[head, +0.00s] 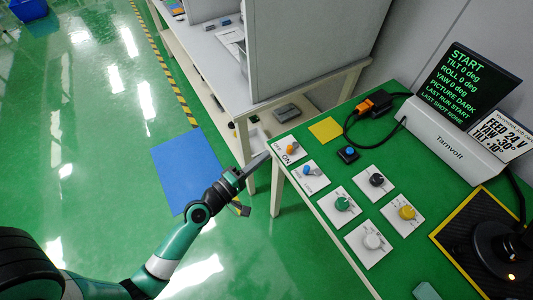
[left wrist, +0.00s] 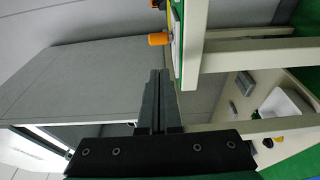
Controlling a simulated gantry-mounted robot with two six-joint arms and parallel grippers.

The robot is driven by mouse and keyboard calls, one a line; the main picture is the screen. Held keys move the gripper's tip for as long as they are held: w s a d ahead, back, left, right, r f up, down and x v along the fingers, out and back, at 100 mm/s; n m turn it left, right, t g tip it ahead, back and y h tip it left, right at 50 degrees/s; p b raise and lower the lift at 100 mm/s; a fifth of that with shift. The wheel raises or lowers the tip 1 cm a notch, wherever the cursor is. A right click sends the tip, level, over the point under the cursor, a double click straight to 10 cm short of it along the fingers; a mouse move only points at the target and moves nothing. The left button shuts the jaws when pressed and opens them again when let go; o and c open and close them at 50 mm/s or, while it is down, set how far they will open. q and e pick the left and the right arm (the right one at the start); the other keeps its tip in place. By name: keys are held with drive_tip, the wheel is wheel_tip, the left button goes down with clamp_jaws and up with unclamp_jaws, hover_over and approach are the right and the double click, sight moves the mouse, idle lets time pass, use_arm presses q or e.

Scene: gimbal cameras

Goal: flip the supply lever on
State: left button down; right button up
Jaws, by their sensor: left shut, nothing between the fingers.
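The supply lever (head: 291,149) is a small orange handle on a white plate at the near left corner of the green bench. The plate carries the word ON on its near side. The lever also shows in the left wrist view (left wrist: 158,39), sticking out past the bench edge region above the fingers. My left gripper (head: 264,158) is shut and empty, its tips just left of the plate and apart from the lever. My right gripper is not in view.
Several knobs stand close by: blue (head: 309,171), green (head: 342,203), black (head: 376,180), yellow (head: 407,212) and white (head: 373,241). A blue-topped button (head: 348,153) sits behind them. A display (head: 466,85) reads PICTURE DARK. A grey-white table (head: 225,85) stands behind my gripper.

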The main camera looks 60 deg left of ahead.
use_arm(q)
drive_tip(key=s+d, duration=0.6)
drive_tip(key=shift+s+p, duration=0.2)
drive_tip(key=shift+p, duration=0.2)
drive_tip(key=shift+a+r, duration=0.1)
